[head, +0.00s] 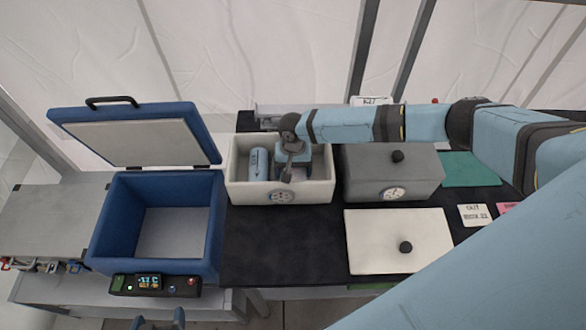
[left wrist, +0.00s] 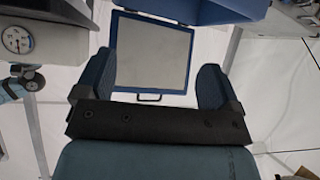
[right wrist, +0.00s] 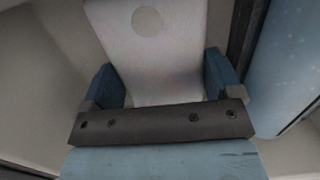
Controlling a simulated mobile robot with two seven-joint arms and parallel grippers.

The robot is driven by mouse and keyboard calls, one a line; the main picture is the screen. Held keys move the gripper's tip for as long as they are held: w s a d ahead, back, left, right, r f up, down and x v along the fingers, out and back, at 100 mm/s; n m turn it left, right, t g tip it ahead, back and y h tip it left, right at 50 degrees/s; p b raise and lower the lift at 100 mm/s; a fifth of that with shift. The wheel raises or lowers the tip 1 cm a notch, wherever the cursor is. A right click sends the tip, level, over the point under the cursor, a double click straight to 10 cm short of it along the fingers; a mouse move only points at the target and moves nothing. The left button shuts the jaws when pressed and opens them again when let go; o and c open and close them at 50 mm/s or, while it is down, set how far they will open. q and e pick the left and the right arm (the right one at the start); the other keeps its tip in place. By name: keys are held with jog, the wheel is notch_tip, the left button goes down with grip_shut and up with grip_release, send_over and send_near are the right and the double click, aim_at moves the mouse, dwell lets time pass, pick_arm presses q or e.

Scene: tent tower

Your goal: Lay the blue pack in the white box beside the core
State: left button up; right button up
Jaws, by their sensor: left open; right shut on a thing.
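The white box (head: 313,193) stands open in the middle of the head view. The core (head: 259,163), a light-blue cylinder, lies in its left part; a light-blue rounded surface (right wrist: 288,65) at the right of the right wrist view looks like it. My right gripper (head: 288,174) reaches down into the white box, right of the core. It is shut on a flat pale slab (right wrist: 155,55) with a round mark, which I take for the blue pack, though it looks greyish. Whether the pack touches the box floor is hidden. My left gripper (head: 158,320) is open and empty at the bottom edge.
A blue cooler (head: 105,225) stands open and empty at left, its lid tilted back. A closed grey box (head: 385,178) with a black knob and dial stands right of the white box. A white lid (head: 385,245) lies in front. The dark mat (head: 275,250) has free room.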

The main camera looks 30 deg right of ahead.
jog(key=o, duration=0.8)
jog(key=shift+f, duration=0.1)
jog(key=shift+c, duration=0.2)
pick_arm(q)
jog(key=shift+r, duration=0.15)
pick_arm(e)
jog(key=shift+o, duration=0.6)
pick_arm(q)
jog(key=shift+s+d+f+m+b, duration=0.1)
jog(key=shift+f+m+b, duration=0.2)
jog(key=shift+f+b, duration=0.6)
pick_arm(e)
notch_tip(320, 180, up, 12)
jog(key=w, duration=0.1)
jog(key=shift+w+d, duration=0.15)
jog(key=shift+d, duration=0.15)
pick_arm(q)
jog(key=shift+r, duration=0.25)
